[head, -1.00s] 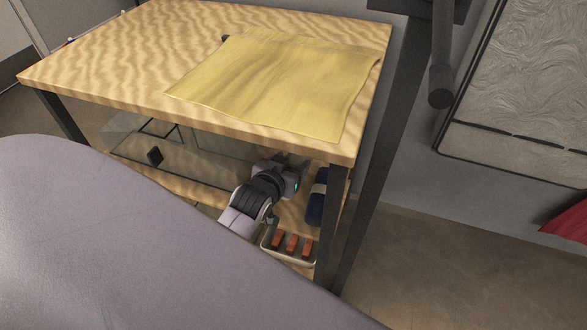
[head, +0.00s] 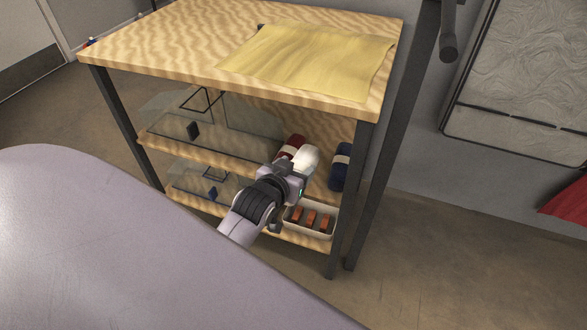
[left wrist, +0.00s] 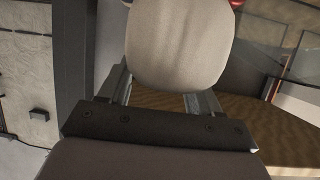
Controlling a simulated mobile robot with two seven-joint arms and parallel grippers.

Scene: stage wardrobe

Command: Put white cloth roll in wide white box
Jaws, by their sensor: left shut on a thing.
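The white cloth roll (head: 307,156) is at the middle shelf, between a red roll and a navy roll. My left gripper (head: 293,169) is shut on its near end. In the left wrist view the roll (left wrist: 180,42) fills the top middle, between the two fingers (left wrist: 160,97). Whether the roll still touches the shelf cannot be told. A white box (head: 302,230) with several orange-brown blocks in it stands on the lower shelf, below and right of the gripper. My right gripper is out of view.
The red roll (head: 292,141) is close behind the white one. The navy roll (head: 340,168) with a pale band lies to the right, by a dark table leg (head: 350,210). Clear panels stand left on the shelves. Yellow cloth (head: 310,60) covers part of the tabletop (head: 170,40).

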